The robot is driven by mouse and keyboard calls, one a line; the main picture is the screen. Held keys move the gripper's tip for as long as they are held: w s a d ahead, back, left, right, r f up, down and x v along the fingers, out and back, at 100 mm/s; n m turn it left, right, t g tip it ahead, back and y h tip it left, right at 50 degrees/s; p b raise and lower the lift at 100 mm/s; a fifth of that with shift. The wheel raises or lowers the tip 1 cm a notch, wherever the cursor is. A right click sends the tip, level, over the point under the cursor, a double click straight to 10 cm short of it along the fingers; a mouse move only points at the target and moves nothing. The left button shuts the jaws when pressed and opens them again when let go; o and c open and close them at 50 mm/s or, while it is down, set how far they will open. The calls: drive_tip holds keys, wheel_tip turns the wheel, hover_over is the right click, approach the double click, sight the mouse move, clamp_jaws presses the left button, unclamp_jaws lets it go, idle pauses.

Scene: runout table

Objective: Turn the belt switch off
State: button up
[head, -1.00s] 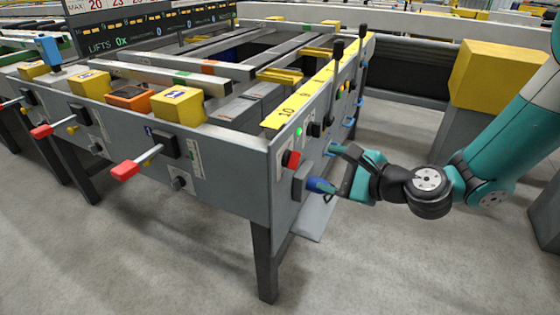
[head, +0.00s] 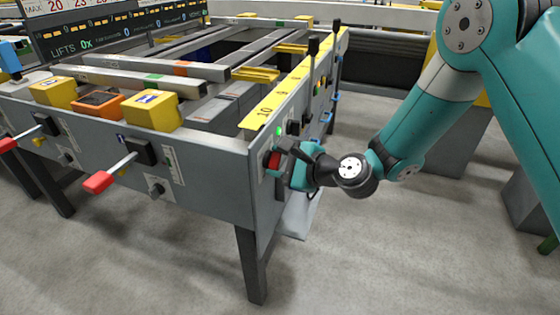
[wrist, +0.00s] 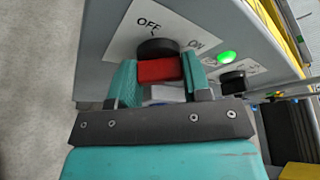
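The belt switch (head: 271,160) is a red handle on a round black base, on the end panel of the grey table. In the wrist view the red handle (wrist: 158,70) sits between the two teal fingers of my gripper (wrist: 160,82), which appear to touch it on both sides. The white label behind it reads OFF at upper left and ON to the right. Which mark the handle points at is partly hidden by its base. In the head view my gripper (head: 281,161) covers part of the switch.
A lit green lamp (wrist: 227,57) and a black knob (wrist: 233,80) are close to the right of the switch. Black upright levers (head: 310,70) rise along the yellow scale strip (head: 268,108). Red-handled levers (head: 98,181) stick out from the front panel.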

drive_tip(key=c, duration=0.3)
drive_tip(key=shift+f+b, duration=0.15)
drive_tip(key=shift+b, duration=0.2)
drive_tip(key=n+t+y+b, duration=0.1)
drive_tip(key=n+b, duration=0.4)
drive_tip(key=b, duration=0.5)
drive_tip(key=n+t+y+b, duration=0.1)
drive_tip(key=n+y+b, duration=0.1)
drive_tip(key=n+b, duration=0.4)
drive_tip(key=n+t+y+b, duration=0.1)
drive_tip(key=n+b, duration=0.5)
drive_tip(key=b, duration=1)
drive_tip(key=shift+d+f+t+y, duration=0.1)
drive_tip(key=shift+f+t+y, duration=0.15)
drive_tip(key=shift+t+y, duration=0.2)
drive_tip(key=shift+r+b, duration=0.15)
drive_tip(key=shift+b, duration=0.2)
drive_tip(key=o, duration=0.9)
